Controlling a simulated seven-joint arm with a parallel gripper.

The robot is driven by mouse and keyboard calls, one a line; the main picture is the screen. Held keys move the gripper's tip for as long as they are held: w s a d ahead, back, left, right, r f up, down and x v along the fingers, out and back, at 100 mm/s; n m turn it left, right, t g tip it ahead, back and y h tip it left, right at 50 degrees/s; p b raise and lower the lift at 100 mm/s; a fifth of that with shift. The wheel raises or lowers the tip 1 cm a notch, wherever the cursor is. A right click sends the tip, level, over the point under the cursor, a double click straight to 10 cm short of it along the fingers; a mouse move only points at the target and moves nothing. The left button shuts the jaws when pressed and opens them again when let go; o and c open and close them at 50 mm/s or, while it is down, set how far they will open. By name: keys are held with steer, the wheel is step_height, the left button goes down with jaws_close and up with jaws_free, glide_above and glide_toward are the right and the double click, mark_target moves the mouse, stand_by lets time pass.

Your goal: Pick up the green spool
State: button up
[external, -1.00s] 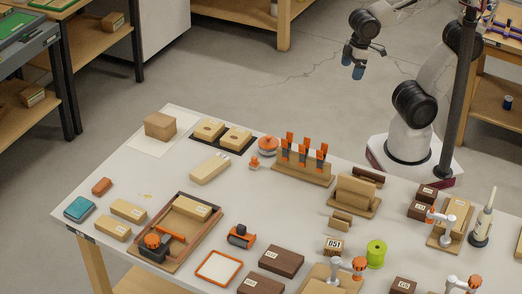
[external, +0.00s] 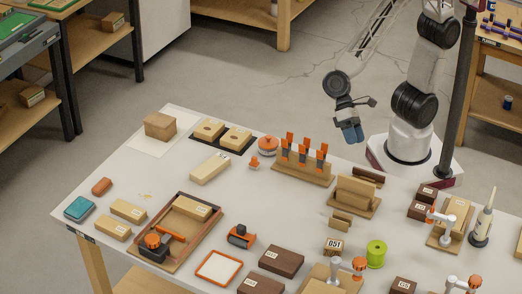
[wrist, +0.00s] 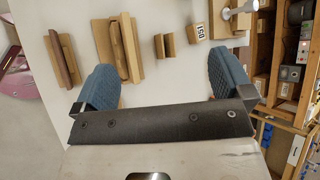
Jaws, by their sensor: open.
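The green spool (external: 376,253) stands upright on the white table near its right front part, beside the block marked 051 (external: 334,247). The spool is not visible in the wrist view, where the 051 block (wrist: 195,33) shows at the top.
A white lamp-like arm with an orange head (external: 350,265) stands close to the spool. A dark post (external: 459,90) rises at the right.

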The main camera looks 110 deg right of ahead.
steer(key=w+a+f+m+y, duration=0.25)
steer(key=a+f+m, duration=0.35)
steer(key=a, duration=0.7)
steer(key=m+t+y, duration=0.2)
steer(key=m, duration=0.4)
glide_toward(375, 242)
steer(key=x, duration=0.4)
steer(key=shift+a+f, duration=0.15)
steer(key=shift+a, duration=0.15)
steer(key=shift+x, duration=1.3)
steer(key=shift+x, duration=2.6)
